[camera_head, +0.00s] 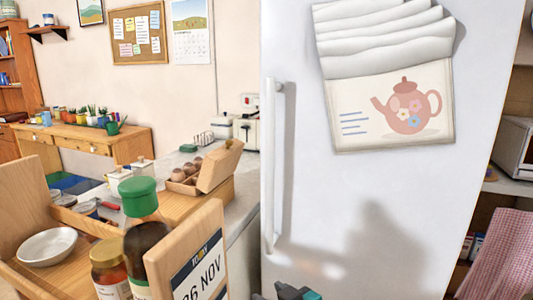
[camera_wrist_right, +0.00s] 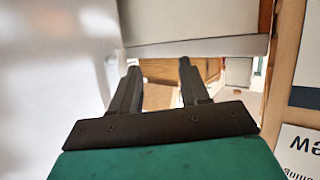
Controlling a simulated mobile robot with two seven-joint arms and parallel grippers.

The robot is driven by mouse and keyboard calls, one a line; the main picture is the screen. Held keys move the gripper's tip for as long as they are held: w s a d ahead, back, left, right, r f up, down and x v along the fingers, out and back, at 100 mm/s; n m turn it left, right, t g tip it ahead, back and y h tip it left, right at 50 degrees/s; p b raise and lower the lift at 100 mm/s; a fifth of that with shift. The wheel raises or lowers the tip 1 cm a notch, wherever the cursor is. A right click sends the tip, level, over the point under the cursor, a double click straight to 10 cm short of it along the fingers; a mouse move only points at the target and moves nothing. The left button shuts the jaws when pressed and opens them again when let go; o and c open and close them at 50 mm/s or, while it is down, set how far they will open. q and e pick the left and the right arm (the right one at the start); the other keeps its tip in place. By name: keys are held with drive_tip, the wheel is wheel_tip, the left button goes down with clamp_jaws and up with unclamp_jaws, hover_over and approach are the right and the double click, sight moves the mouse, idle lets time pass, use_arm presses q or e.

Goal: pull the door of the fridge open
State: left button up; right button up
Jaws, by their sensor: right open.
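The white fridge door (camera_head: 400,195) fills the right half of the head view and looks shut. Its long vertical white handle (camera_head: 270,165) runs along the door's left edge. My right gripper (camera_head: 282,290) is only partly in view at the bottom, below the handle's lower end. In the right wrist view, the two dark fingers of the right gripper (camera_wrist_right: 160,68) stand apart with a gap between them. I see nothing clearly held there. A pale surface lies left of the fingers and a white block lies beyond the tips; I cannot tell which parts these are. My left gripper is not in view.
Left of the fridge, a wooden tray (camera_head: 205,222) holds jars, a green-capped bottle (camera_head: 140,198) and a white bowl (camera_head: 46,247). An egg box (camera_head: 216,168) sits behind. A teapot picture (camera_head: 391,108) hangs on the door. A pink cloth (camera_head: 497,255) hangs at the right.

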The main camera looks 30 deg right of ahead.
drive_tip(key=w+d+r+m+t+h, duration=0.1)
drive_tip(key=w+d+r+t+h, duration=0.15)
drive_tip(key=r, duration=0.95)
drive_tip(key=m+t+h+p, duration=0.1)
drive_tip(key=m+t+h, duration=0.1)
drive_tip(key=m, duration=0.1)
approach(272, 158)
drive_tip(key=w, duration=0.3)
drive_tip(key=w+d+p, duration=0.1)
drive_tip(key=w, duration=0.5)
drive_tip(key=shift+w+d+r+p, duration=0.25)
drive_tip(key=shift+w+d+p, duration=0.05)
drive_tip(key=shift+d+p, duration=0.1)
drive_tip(key=shift+w+d, duration=0.1)
drive_tip(key=shift+w, duration=0.5)
clamp_jaws()
